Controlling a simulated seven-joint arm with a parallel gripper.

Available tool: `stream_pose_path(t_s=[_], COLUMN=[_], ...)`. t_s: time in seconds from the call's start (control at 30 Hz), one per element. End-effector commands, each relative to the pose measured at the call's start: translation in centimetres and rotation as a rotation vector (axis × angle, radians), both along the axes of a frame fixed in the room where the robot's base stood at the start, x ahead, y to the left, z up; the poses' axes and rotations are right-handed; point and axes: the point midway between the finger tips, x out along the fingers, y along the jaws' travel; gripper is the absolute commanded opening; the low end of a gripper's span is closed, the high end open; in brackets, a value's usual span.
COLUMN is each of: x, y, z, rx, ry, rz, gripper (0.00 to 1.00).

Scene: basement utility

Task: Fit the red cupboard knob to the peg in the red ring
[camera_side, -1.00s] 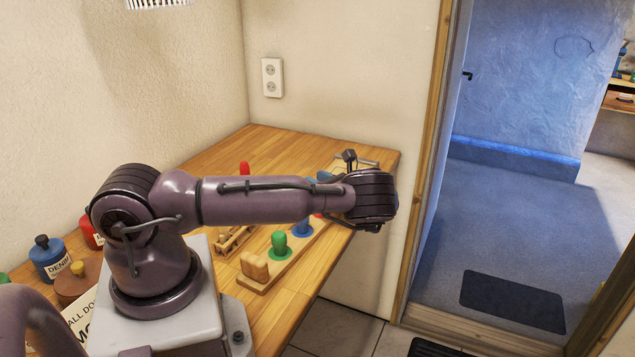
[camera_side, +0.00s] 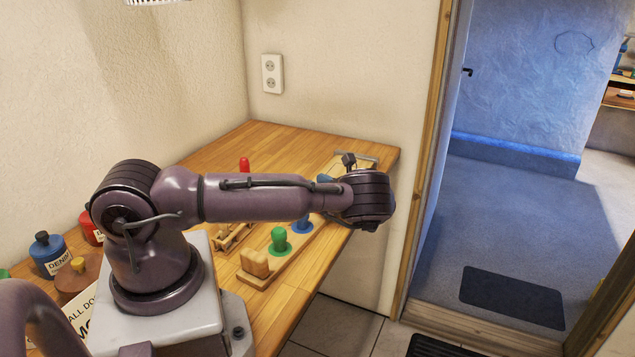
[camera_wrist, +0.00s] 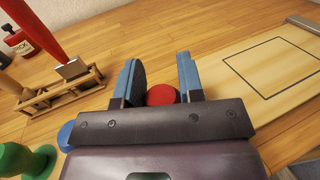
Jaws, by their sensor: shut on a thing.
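The red cupboard knob (camera_wrist: 162,95) shows as a round red top between the blue-padded fingers of my gripper (camera_wrist: 160,85) in the wrist view. My gripper is shut on it. In the side view my wrist and forearm hide the knob. A wooden strip (camera_side: 285,265) there carries a green knob (camera_side: 279,238) in a green ring and a blue knob (camera_side: 302,223). The green knob (camera_wrist: 22,160) and blue knob (camera_wrist: 66,134) also show at the lower left of the wrist view. The red ring and its peg are not visible in either view.
A wooden rack (camera_wrist: 60,92) holding a red-handled tool (camera_wrist: 35,30) stands left of my gripper in the wrist view. A pale board with a drawn black square (camera_wrist: 230,75) lies to the right. Bare tabletop (camera_wrist: 180,35) lies beyond the fingers.

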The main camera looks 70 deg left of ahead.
Motion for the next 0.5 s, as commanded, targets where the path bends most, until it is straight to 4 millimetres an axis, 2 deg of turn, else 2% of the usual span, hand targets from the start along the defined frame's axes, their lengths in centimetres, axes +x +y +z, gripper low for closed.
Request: stream_pose_path(t_s=[0.37, 0.4, 0.5], x=[-0.01, 0.00, 0.00], y=[0.04, 0.02, 0.02], z=[-1.18, -1.12, -1.11], rx=[-0.001, -0.001, -0.001], ry=[0.001, 0.000, 0.000], rz=[0.000, 0.000, 0.000], gripper=[0.13, 0.44, 0.65])
